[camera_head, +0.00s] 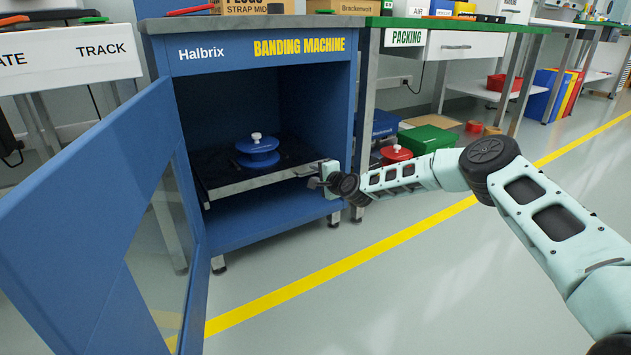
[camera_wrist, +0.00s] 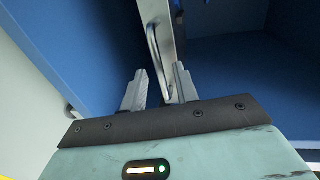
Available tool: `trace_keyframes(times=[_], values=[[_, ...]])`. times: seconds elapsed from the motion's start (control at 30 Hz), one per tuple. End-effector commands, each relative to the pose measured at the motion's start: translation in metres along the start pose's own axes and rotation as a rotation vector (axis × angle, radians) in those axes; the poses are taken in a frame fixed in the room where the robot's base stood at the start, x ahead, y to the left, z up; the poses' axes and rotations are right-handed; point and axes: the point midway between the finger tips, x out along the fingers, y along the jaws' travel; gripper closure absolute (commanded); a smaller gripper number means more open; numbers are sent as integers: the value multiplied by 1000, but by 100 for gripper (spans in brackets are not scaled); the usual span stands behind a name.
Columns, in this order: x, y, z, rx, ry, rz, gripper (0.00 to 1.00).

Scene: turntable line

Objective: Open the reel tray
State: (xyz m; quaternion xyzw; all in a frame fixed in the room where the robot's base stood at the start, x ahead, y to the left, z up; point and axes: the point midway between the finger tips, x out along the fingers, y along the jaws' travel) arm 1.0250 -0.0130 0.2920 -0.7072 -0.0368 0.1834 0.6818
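The reel tray (camera_head: 225,190) is a dark shelf with a pale metal front edge inside the blue banding machine (camera_head: 290,222). A blue reel (camera_head: 258,158) with a white knob sits on it. My gripper (camera_head: 318,183) is at the right end of the tray's front edge. In the wrist view, the tray's metal edge (camera_wrist: 176,38) and its bar handle (camera_wrist: 154,48) run down towards my fingers (camera_wrist: 160,88). The fingers are apart, and the lower end of the handle lies between them, nearer the right finger. I cannot tell whether that finger touches it.
The machine's blue glazed door (camera_head: 85,225) stands wide open on the left. A red reel (camera_head: 396,153) and a green box (camera_head: 428,140) are under the packing bench (camera_head: 480,48) at right. The floor in front is clear, with a yellow line (camera_head: 330,275).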

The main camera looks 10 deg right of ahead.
Motion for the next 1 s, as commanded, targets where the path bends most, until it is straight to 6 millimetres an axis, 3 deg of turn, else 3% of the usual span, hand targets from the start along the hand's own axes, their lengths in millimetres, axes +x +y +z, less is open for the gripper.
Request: trace_keyframes(times=[0.4,0.5,0.53,0.83,1.0], values=[[7,-1,0,1,0,0,70],[7,-1,0,1,0,0,98],[7,-1,0,1,0,0,100],[2,-1,-1,1,1,0,100],[-18,1,-1,1,0,3,100]])
